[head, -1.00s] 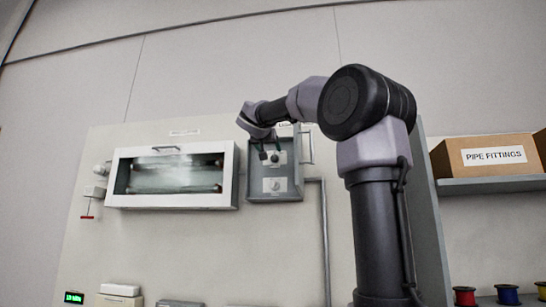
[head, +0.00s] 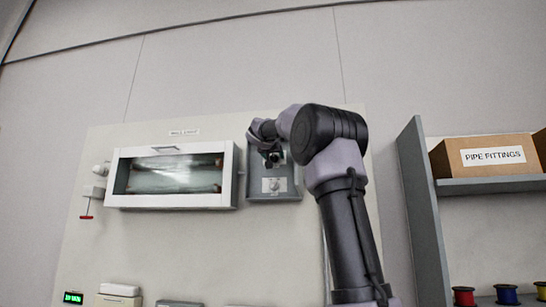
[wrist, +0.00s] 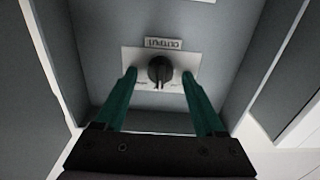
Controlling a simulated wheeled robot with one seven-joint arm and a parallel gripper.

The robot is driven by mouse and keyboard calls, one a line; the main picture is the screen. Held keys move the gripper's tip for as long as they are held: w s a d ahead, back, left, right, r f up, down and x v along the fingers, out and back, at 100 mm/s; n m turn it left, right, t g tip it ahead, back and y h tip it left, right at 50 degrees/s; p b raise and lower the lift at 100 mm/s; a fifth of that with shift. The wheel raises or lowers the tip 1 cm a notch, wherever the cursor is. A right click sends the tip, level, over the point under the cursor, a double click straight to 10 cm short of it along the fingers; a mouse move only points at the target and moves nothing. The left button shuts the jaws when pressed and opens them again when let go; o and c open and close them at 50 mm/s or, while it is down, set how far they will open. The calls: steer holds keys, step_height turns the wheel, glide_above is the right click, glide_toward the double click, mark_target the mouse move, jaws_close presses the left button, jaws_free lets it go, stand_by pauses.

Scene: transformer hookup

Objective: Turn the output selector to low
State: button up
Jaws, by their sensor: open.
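The output selector (wrist: 160,70) is a round black knob with a raised grip on a pale plate. Its label appears upside down in the wrist view and seems to read OUTPUT. The knob's grip looks roughly vertical there; the plate's small markings are not readable. My gripper (wrist: 158,76) is open, with one teal finger on each side of the knob and gaps visible between. Whether the fingertips reach around the knob is unclear. In the head view my gripper (head: 271,158) is at the upper part of the grey box (head: 289,196) and largely covers what is there.
The box's side walls (wrist: 235,65) stand close around my gripper. A lower dial (head: 274,185) shows in the box. A glass-fronted white cabinet (head: 228,176) is left of it. At right is a shelf (head: 490,184) with a PIPE FITTINGS carton (head: 490,155).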

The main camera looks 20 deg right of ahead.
jaws_close()
steer(key=shift+n, duration=0.3)
steer(key=n, duration=0.4)
steer(key=shift+w+a, duration=0.1)
steer(key=shift+a, duration=0.1)
steer(key=n, duration=0.4)
steer(key=shift+f, duration=0.1)
steer(key=shift+a+n, duration=0.1)
steer(key=shift+n, duration=0.2)
jaws_free()
